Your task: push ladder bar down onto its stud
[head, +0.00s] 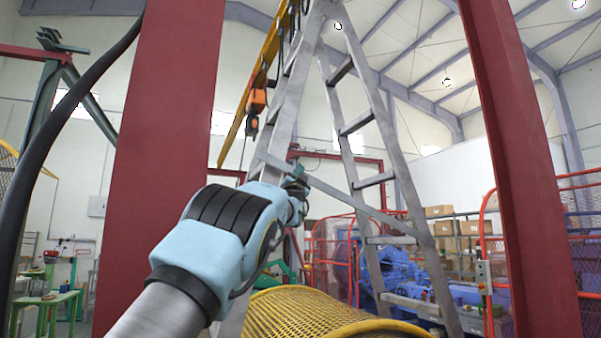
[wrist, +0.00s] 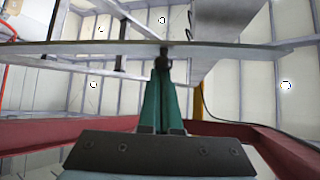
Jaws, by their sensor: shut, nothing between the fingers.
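The ladder bar (head: 345,195) is a thin grey flat bar that runs aslant across the stepladder, from the near left leg down to the right leg. In the wrist view the bar (wrist: 90,47) crosses the whole picture just beyond my fingertips. My gripper (head: 298,174) is at the bar's upper left end, by the near leg. In the wrist view its green fingers (wrist: 164,68) are shut together and empty, with their tips at or very near the bar. A small dark round part at the tips may be the stud, but I cannot tell. Whether the bar sits on its stud is hidden.
The tall grey stepladder (head: 372,120) stands ahead between two dark red posts (head: 165,130) (head: 520,150). A yellow mesh guard (head: 320,318) lies low in front. An orange hoist (head: 257,100) hangs behind the ladder. Red railings and blue machinery (head: 400,275) are at right.

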